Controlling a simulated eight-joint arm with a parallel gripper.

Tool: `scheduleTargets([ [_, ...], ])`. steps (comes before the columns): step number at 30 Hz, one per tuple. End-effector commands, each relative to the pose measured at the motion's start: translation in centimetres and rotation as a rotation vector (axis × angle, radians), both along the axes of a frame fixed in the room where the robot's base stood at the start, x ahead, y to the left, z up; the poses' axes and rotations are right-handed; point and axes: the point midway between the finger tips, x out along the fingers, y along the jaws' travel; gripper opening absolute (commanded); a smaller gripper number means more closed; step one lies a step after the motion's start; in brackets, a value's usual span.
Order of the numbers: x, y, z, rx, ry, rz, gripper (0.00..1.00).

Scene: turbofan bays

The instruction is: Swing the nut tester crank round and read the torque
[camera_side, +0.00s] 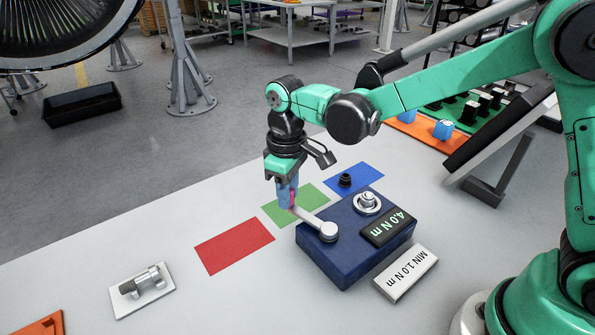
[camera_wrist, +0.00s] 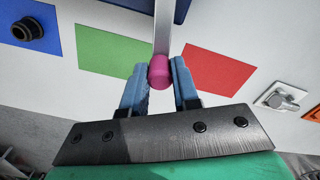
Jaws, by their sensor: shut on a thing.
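The nut tester (camera_side: 340,262) is a dark blue box on the white table. Its display (camera_side: 388,227) reads 4.0 N m. The silver crank arm (camera_side: 312,221) runs from a round hub on the box's near left corner out over the green mat. My gripper (camera_side: 287,197) is over that mat, shut on the pink knob at the crank's outer end. In the wrist view the pink knob (camera_wrist: 159,72) sits between my blue fingertips (camera_wrist: 159,80), with the crank arm (camera_wrist: 163,30) leading away from it. A silver nut fitting (camera_side: 367,201) stands on top of the box.
A label block (camera_side: 405,274) reads MIN 1.0 N m. A black nut (camera_side: 345,180) is on the blue mat. A metal fitting on a plate (camera_side: 140,290) lies front left. The table's left is mostly clear.

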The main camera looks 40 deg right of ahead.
Motion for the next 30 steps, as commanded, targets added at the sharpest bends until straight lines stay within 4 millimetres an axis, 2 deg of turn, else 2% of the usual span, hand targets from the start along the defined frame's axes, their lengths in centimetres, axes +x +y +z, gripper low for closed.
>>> scheduleTargets([
  [12, 0.2, -1.4, 0.0, 0.000, 0.001, -0.167, 0.00],
  [27, 0.1, -1.6, 0.0, 0.000, 0.001, -0.182, 0.00],
  [28, 0.1, -1.6, 0.0, 0.000, 0.001, -0.182, 0.31],
  [30, 0.1, -1.6, 0.0, 0.000, 0.001, -0.182, 0.51],
])
